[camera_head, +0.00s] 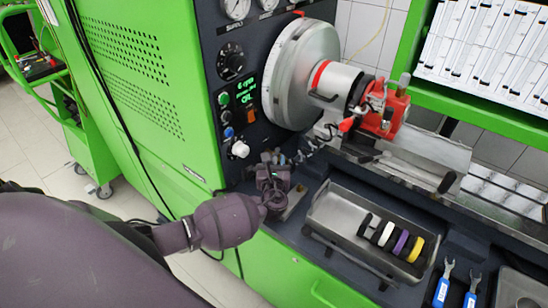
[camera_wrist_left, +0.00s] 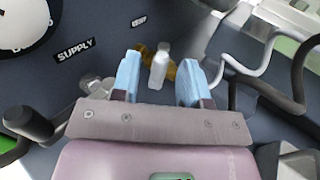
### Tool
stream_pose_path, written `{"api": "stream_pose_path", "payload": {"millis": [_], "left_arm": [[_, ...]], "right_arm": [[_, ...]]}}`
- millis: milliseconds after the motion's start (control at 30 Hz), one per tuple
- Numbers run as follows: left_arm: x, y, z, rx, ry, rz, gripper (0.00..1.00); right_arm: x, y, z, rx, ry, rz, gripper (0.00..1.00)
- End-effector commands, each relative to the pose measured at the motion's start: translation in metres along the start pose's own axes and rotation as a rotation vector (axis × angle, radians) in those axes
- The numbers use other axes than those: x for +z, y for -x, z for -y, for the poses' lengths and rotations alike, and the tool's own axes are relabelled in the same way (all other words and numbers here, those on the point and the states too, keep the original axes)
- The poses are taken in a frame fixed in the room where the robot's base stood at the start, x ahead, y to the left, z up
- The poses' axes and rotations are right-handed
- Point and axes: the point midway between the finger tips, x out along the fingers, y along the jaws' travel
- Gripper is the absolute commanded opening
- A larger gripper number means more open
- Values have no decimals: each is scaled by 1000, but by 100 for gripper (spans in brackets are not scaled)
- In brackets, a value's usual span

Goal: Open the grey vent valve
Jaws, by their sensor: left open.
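A small light grey handle on a brass-coloured fitting, apparently the grey vent valve (camera_wrist_left: 159,68), shows in the left wrist view on the dark panel. It stands upright in the picture between my left gripper's two light blue fingertips (camera_wrist_left: 160,80). The fingers are open, with a gap visible on both sides of the handle. In the head view my left gripper (camera_head: 272,165) is low at the front of the dark panel, below the white knob (camera_head: 240,150). There the gripper hides most of the valve area. My right gripper is in neither view.
A gauge (camera_wrist_left: 22,22) and a black-ended handle (camera_wrist_left: 28,122) lie left in the wrist view; dark hoses (camera_wrist_left: 285,95) curve at right. In the head view, a metal tray (camera_head: 325,213) with coloured rings and a red clamp (camera_head: 385,110) stand right of the gripper.

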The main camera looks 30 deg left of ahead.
Motion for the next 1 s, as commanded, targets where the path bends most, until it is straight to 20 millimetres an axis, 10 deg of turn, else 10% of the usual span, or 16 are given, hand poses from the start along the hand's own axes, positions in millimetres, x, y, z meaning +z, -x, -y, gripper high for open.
{"api": "stream_pose_path", "payload": {"millis": [533,800,1000], "left_arm": [[0,-21,0,0,1,-1,41],[0,-21,0,0,1,0,3],[0,-21,0,0,0,-1,0]], "right_arm": [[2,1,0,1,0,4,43],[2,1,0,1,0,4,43],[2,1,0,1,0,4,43]]}}
